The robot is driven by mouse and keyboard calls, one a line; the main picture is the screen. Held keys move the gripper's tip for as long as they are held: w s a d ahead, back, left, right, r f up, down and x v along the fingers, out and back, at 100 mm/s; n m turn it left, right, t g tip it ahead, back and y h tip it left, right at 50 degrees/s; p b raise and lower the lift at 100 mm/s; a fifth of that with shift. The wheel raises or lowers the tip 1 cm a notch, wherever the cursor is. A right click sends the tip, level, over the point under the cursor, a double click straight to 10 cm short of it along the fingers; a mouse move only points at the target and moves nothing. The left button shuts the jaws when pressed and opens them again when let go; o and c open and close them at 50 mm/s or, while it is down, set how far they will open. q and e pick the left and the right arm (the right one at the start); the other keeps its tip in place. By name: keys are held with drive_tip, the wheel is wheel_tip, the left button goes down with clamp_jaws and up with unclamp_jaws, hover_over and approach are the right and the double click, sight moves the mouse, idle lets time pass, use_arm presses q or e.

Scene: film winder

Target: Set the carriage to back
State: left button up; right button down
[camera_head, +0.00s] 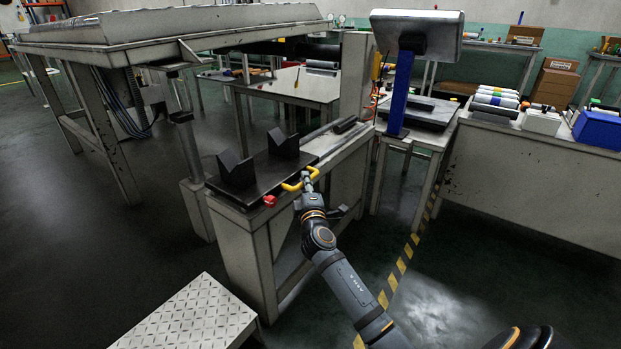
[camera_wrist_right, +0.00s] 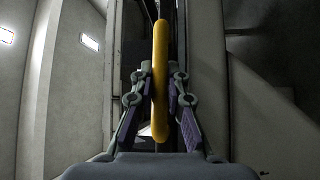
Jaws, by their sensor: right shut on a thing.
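The carriage (camera_head: 258,178) is a dark flat plate with two black V-shaped blocks (camera_head: 236,171) on top. It sits on a grey bench-like frame (camera_head: 235,221) in the middle of the head view. A yellow handle (camera_head: 291,187) sticks out from its right side. My right gripper (camera_head: 305,180) is at this handle. In the right wrist view the yellow handle (camera_wrist_right: 160,80) stands upright between the two fingers (camera_wrist_right: 160,100), which are shut on it. The handle's attachment is hidden there. My left gripper is not in view.
A red knob (camera_head: 269,200) is at the carriage's near edge. A rail (camera_head: 322,136) runs behind the carriage to a dark block (camera_head: 346,124). A monitor on a blue post (camera_head: 399,95) stands behind right. A checkered step (camera_head: 193,318) is at the lower left.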

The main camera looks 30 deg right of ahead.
drive_tip(key=shift+s+a, duration=0.15)
drive_tip(key=shift+a, duration=0.2)
drive_tip(key=shift+s+a+f, duration=0.1)
drive_tip(key=shift+f, duration=0.1)
drive_tip(key=c, duration=1.7)
unclamp_jaws()
drive_tip(key=shift+a, duration=0.1)
drive_tip(key=o, duration=0.4)
drive_tip(key=shift+a+r, duration=0.1)
drive_tip(key=shift+c, duration=0.2)
drive_tip(key=shift+s, duration=0.25)
drive_tip(key=v, duration=1.1)
drive_tip(key=shift+s, duration=0.25)
